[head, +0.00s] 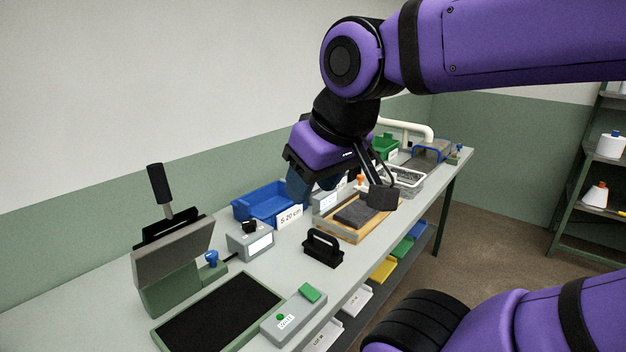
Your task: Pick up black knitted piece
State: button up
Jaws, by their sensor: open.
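A dark grey to black flat piece (354,214), which looks like the knitted piece, lies on a wooden-edged board (351,236) in the middle of the bench. My gripper (341,193) is above and close to this board, pointing down. Its jaws are apart, with a dark pad at the right and a bluish dark finger at the left. I see nothing held between them. The gripper hides part of the board's far side. I cannot tell the gap between the fingertips and the piece.
A blue bin (262,203) stands behind, beside an "S 20 cm" card (289,217). A black handled block (323,248) and a grey box with a display (250,241) stand left of the board. A lever press (172,262) and black mat (219,316) are at front left.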

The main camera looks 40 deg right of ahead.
aim_at(356, 214)
jog(key=z, duration=1.3)
jog(key=k+l+u, duration=0.1)
jog(key=l, duration=0.55)
jog(key=i+l+u, duration=0.15)
jog(key=l, duration=0.3)
jog(key=i+l+u, duration=0.15)
jog(key=l, duration=0.3)
jog(key=i+l+u, duration=0.1)
jog(key=l, duration=0.35)
jog(key=i+u, duration=0.15)
jog(key=i, duration=0.25)
jog(key=i+l+u, duration=0.15)
jog(key=i, duration=0.2)
